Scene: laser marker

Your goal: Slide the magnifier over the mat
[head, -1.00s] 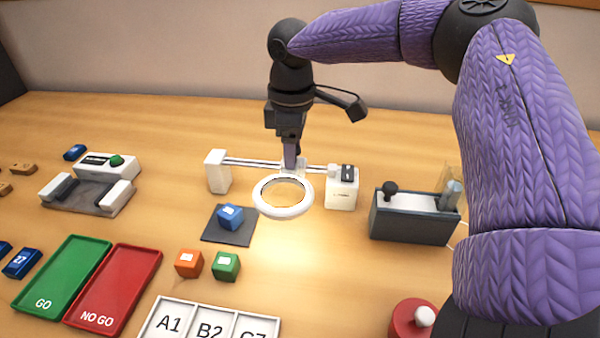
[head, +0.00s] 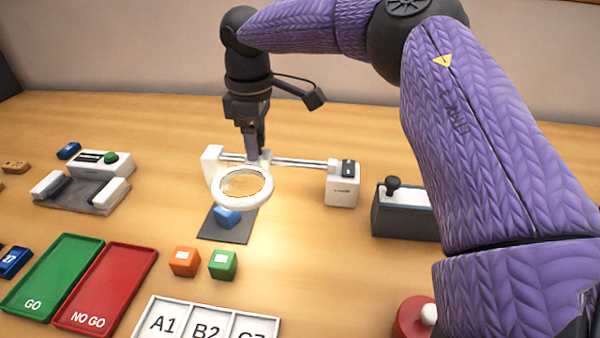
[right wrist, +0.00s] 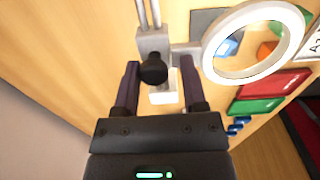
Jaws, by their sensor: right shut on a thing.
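The magnifier (head: 243,203) is a white ring on a carriage that rides on metal rails. In the head view the ring overlaps the upper part of the dark mat (head: 234,229) and partly hides the blue block (head: 228,217) on it. My right gripper (head: 256,155) is shut on the magnifier's carriage near the left end of the rails. In the right wrist view the fingers (right wrist: 158,85) are on either side of the carriage with its black knob (right wrist: 153,69), and the ring (right wrist: 211,52) extends to the right. My left gripper is out of view.
A white post (head: 212,165) and a white box (head: 343,184) hold the rail ends. Orange (head: 184,262) and green (head: 223,265) blocks sit in front of the mat. GO (head: 50,280) and NO GO (head: 107,288) trays are left; a dark lever box (head: 404,214) is right.

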